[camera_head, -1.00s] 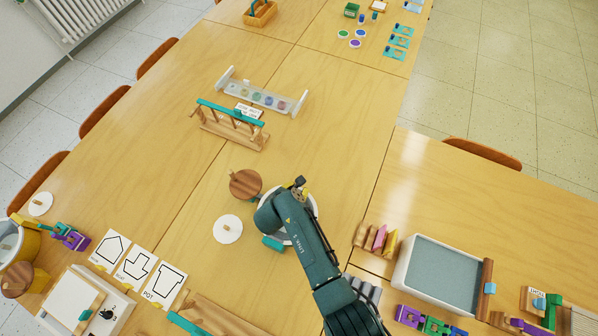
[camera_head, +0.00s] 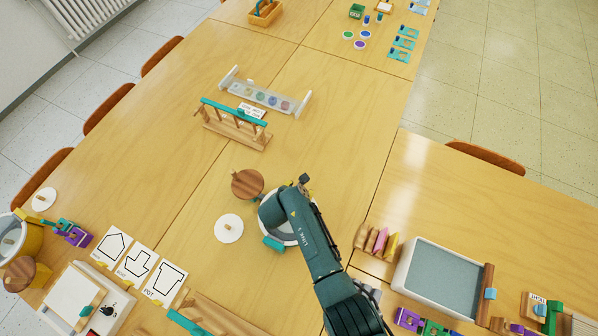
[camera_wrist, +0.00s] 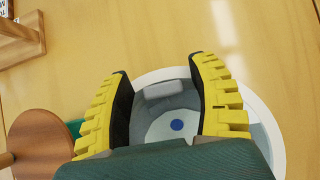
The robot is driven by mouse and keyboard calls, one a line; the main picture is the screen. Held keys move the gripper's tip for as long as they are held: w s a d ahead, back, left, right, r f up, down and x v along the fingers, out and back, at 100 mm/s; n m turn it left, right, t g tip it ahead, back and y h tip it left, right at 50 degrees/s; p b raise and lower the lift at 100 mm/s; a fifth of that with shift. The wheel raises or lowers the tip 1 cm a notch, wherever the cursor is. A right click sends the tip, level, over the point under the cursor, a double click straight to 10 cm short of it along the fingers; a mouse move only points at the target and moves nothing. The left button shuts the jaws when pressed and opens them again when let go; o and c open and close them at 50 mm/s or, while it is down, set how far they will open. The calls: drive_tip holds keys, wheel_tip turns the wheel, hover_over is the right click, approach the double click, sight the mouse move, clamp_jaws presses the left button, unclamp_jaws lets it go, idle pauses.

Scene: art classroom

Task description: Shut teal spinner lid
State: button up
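The teal spinner shows as a round white-rimmed bowl (camera_head: 281,241) with a teal block (camera_head: 273,243) on its near side, mostly hidden under my arm. In the wrist view its open bowl (camera_wrist: 265,115) has a grey inside and a blue dot at the bottom. A brown round wooden disc (camera_head: 247,183) with a peg, which looks like the lid, is off the opening; it also shows in the wrist view (camera_wrist: 40,143), with teal behind it.
A white disc with a knob (camera_head: 228,228) lies left of the bowl. A wooden rack with a teal bar (camera_head: 236,125) stands beyond. A grey-bottomed tray (camera_head: 443,277) and coloured blocks are at the right. Shape cards (camera_head: 134,258) lie at the left.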

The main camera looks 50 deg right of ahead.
drive_tip(key=shift+s+a+f, duration=0.1)
drive_tip(key=shift+s+a, duration=0.05)
drive_tip(key=shift+s, duration=0.05)
drive_tip(key=v, duration=1.2)
drive_tip(key=shift+w, duration=0.15)
